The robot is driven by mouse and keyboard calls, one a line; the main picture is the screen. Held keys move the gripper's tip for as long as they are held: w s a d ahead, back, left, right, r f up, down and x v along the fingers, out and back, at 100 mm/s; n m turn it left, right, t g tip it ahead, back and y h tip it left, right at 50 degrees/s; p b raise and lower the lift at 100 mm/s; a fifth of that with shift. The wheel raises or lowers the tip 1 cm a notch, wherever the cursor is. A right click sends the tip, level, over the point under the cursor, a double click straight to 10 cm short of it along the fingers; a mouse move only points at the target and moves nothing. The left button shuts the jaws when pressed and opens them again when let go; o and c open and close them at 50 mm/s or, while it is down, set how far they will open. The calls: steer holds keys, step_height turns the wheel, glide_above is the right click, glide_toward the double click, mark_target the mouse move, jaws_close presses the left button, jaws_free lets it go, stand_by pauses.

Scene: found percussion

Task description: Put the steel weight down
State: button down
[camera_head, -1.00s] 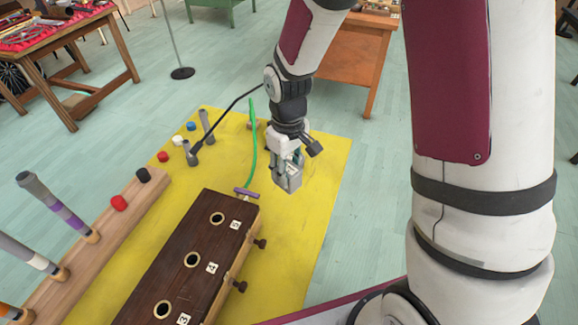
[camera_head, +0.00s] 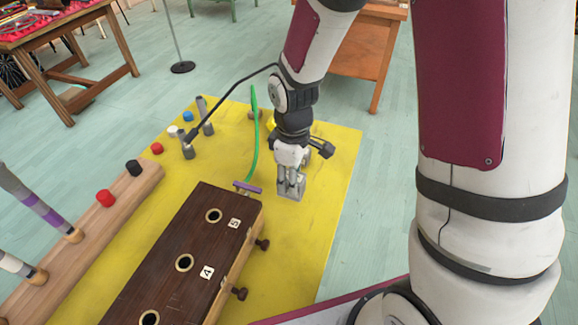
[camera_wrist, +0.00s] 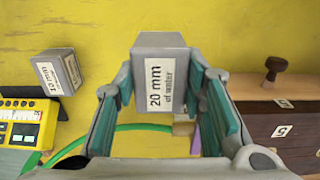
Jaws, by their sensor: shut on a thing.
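The steel weight (camera_head: 291,191) is a grey block between the fingers of my gripper (camera_head: 291,178), low over the yellow surface right of the dark wooden box's far end. In the wrist view the weight (camera_wrist: 162,68) shows a white label reading "20 mm of water", with a teal-padded finger on each side of it. My gripper (camera_wrist: 162,85) is shut on it. The weight looks upright; I cannot tell whether its base touches the yellow surface (camera_head: 325,210).
A second labelled grey weight (camera_wrist: 58,70) stands left of mine in the wrist view, near a yellow device (camera_wrist: 22,122) and a green tube (camera_head: 254,140). The dark wooden box (camera_head: 195,240) with numbered holes is close by. Yellow surface right of my gripper is clear.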

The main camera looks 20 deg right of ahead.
steer(key=w, duration=0.4)
steer(key=w+d, duration=0.1)
steer(key=w, duration=0.1)
steer(key=shift+w+f, duration=0.3)
steer(key=shift+w, duration=0.05)
steer(key=shift+f, duration=1.75)
steer(key=shift+f, duration=0.15)
steer(key=c, duration=1)
jaws_free()
steer(key=shift+c, duration=0.2)
steer(key=s+d+r+m, duration=0.1)
steer(key=s+r, duration=0.1)
steer(key=r, duration=0.8)
steer(key=s+d+r+m, duration=0.1)
steer(key=s+r, duration=0.1)
steer(key=r, duration=0.7)
steer(key=s+d+r+m+t, duration=0.1)
steer(key=s+r+m, duration=0.3)
steer(key=s, duration=0.7)
steer(key=s+d+r+m+t, duration=0.2)
steer(key=s+r+m, duration=0.2)
steer(key=s, duration=0.7)
steer(key=shift+s+r+m, duration=0.35)
steer(key=shift+r+m, duration=0.05)
steer(key=shift+r, duration=0.35)
